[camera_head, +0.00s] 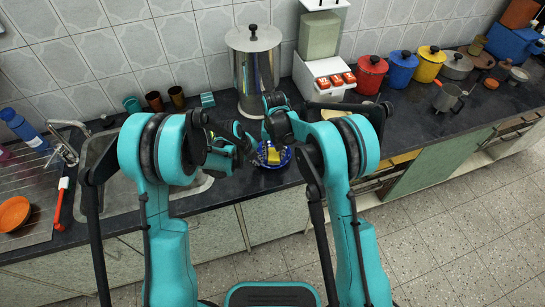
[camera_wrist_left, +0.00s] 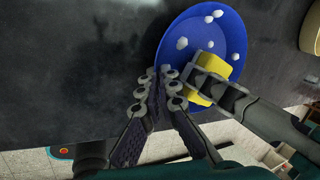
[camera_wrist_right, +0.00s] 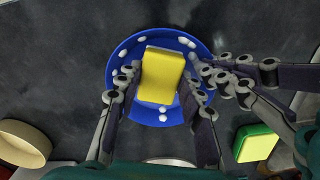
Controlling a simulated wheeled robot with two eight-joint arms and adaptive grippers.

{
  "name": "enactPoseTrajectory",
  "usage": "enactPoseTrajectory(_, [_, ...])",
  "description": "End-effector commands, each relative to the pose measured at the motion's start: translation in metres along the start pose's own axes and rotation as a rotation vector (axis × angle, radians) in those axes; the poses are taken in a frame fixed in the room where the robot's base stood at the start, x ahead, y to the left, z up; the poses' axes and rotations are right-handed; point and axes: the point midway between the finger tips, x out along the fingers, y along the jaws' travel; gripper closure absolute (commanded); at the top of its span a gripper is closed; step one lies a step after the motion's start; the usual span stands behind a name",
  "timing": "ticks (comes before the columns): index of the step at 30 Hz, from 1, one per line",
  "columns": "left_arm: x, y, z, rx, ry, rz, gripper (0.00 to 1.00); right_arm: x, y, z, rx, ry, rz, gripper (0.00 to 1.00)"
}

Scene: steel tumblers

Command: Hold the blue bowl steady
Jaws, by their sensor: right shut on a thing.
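The blue bowl (camera_head: 262,163) sits on the dark counter near its front edge. It also shows in the left wrist view (camera_wrist_left: 176,40) and the right wrist view (camera_wrist_right: 122,58), with small white lumps inside. My left gripper (camera_wrist_left: 158,74) is at the bowl's rim with its fingertips close together and the rim between them. My right gripper (camera_wrist_right: 158,84) is shut on a yellow sponge (camera_wrist_right: 160,76), one finger on each side, in the bowl. The sponge also shows in the head view (camera_head: 273,157). The contact under the sponge is hidden.
A steel container (camera_head: 254,70) stands behind the bowl. A white dispenser (camera_head: 322,75) stands right of it, then a red pot (camera_head: 371,75) and several other pots. The sink (camera_head: 100,150) lies left. A green and yellow block (camera_wrist_right: 256,143) shows in the right wrist view.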

Motion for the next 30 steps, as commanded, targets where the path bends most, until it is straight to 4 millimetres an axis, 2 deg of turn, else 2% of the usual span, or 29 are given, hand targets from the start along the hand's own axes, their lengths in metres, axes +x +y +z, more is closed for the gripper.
enactPoseTrajectory(30, [-0.0001, -0.0001, 0.0, 0.0, 0.0, 0.0, 1.0, 0.0081, 0.0, -0.0001, 0.0, 0.0, 0.0, 0.9])
